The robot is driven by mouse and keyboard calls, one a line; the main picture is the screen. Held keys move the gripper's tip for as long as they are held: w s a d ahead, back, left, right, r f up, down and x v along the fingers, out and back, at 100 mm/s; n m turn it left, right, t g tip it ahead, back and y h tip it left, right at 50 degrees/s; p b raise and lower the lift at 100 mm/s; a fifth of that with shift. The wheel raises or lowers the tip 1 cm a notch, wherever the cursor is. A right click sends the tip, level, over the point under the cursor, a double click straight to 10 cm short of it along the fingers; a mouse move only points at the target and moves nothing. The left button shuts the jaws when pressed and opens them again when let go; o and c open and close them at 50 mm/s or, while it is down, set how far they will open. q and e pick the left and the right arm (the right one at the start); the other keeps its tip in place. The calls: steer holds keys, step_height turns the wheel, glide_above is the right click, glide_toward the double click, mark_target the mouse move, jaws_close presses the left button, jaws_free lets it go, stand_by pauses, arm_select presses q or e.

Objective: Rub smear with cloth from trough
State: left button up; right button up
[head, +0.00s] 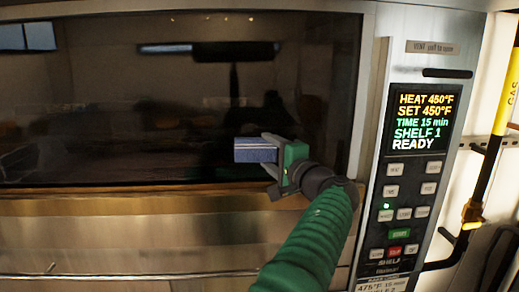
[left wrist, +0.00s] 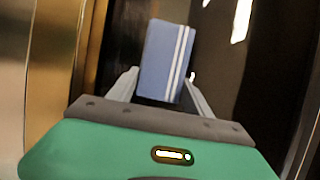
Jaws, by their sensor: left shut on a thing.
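A folded blue cloth (head: 252,151) with white stripes is held between the fingers of my left gripper (head: 270,153). The gripper is shut on it, in front of the dark oven glass (head: 110,120). In the left wrist view the cloth (left wrist: 163,60) stands out past the fingertips of the left gripper (left wrist: 160,80), its stripes along its right side. I cannot tell whether the cloth touches the glass. No smear can be told apart from the dark reflections on the glass. The trough is not in view. My right gripper is not in view.
A control panel (head: 408,165) with a lit display reading READY stands right of the glass, next to a vertical metal handle (head: 369,100). A brass-coloured ledge (head: 120,200) runs below the glass. A yellow gas pipe (head: 498,130) is at the far right.

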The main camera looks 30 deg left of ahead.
mark_target(241, 153)
arm_select(q)
steer(key=shift+w+d, duration=0.15)
steer(key=shift+d, duration=0.1)
steer(key=shift+w+d+f+b, duration=0.25)
steer(key=shift+d+f+b, duration=0.15)
steer(key=shift+b, duration=0.3)
steer(key=shift+s+a+r, duration=0.35)
steer(key=shift+a, duration=0.2)
steer(key=s+a+b, duration=0.1)
steer(key=a+b, duration=0.1)
steer(key=shift+s+f+b, duration=0.1)
steer(key=shift+s+b, duration=0.05)
steer(key=shift+b, duration=0.25)
steer(key=shift+s+a+b, duration=0.35)
steer(key=shift+a, duration=0.3)
steer(key=shift+s+a+b, duration=0.65)
steer(key=shift+a+b, duration=0.35)
steer(key=shift+b, duration=0.05)
steer(key=shift+s+a, duration=0.2)
steer(key=shift+a, duration=0.15)
steer(key=shift+a+r, duration=0.15)
steer(key=shift+r, duration=0.1)
steer(key=shift+s+f+b, duration=0.1)
steer(key=shift+b, duration=0.2)
steer(key=s+d+b, duration=0.1)
steer(key=s+b, duration=0.1)
steer(key=s+d+b, duration=0.2)
steer(key=b, duration=0.1)
steer(key=shift+s+d, duration=0.15)
steer(key=shift+s, duration=0.25)
